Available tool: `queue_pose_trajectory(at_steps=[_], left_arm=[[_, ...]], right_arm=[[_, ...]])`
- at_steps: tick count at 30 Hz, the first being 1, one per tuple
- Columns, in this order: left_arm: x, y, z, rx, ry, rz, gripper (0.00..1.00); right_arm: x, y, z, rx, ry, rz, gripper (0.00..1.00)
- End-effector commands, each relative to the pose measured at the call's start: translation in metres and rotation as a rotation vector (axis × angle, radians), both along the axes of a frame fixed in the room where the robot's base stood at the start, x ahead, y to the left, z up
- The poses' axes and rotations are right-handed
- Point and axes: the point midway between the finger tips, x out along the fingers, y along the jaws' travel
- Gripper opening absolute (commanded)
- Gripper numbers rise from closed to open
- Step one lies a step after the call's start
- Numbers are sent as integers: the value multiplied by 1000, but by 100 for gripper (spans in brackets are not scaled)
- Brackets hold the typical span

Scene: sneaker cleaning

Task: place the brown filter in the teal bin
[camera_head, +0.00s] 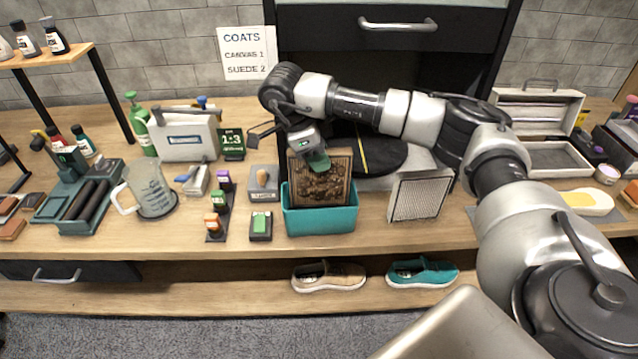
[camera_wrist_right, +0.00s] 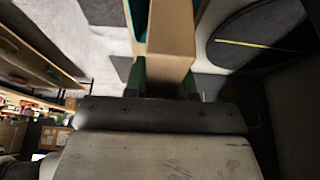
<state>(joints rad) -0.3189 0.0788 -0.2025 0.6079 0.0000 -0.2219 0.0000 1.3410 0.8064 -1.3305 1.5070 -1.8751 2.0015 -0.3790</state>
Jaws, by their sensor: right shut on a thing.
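The brown filter (camera_head: 320,183) is a square panel with a tan frame and a dark, clogged-looking face. It stands upright in the head view, its lower part behind the front wall of the teal bin (camera_head: 322,221). My right gripper (camera_head: 318,162) is shut on the filter's top edge. In the right wrist view, the green fingertips of my right gripper (camera_wrist_right: 163,80) grip the tan edge of the filter (camera_wrist_right: 170,35). Whether the filter touches the bin's floor is hidden. My left gripper is not in view.
A white-grey filter panel (camera_head: 417,196) leans just right of the bin. A grey block with a knob (camera_head: 264,183) and a green-topped block (camera_head: 261,225) stand left of it. A dark round disc (camera_head: 375,153) lies behind. The counter's front edge is close to the bin.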

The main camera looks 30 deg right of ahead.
Motion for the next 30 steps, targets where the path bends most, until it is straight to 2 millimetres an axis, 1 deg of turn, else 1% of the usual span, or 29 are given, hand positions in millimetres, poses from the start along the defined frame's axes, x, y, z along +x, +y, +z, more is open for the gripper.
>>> queue_pose_trajectory(at_steps=[1, 3, 6, 8, 11, 15, 17, 21, 27, 28, 30], left_arm=[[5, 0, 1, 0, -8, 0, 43], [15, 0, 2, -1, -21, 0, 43], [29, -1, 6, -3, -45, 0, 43], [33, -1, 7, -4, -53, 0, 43], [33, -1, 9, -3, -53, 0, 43], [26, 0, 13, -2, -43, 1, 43], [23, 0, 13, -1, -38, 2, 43], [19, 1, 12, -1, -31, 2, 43], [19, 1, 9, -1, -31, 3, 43], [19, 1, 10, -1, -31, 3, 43], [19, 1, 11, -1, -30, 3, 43]], right_arm=[[-1, 0, -10, 0, 3, 1, 4], [0, 0, -18, 0, 2, 1, 4], [0, 0, -25, -1, 0, 0, 4], [0, 0, -28, -1, 0, 0, 4], [0, 0, -37, 0, 1, 0, 4], [-1, 0, -58, -2, 3, 1, 4], [0, 0, -64, 0, 1, 0, 4], [0, 0, -66, -1, -2, 1, 4], [0, 0, -69, 0, -1, 0, 4], [0, 0, -69, 0, -1, 0, 28], [0, 0, -68, 0, -1, 0, 39]])
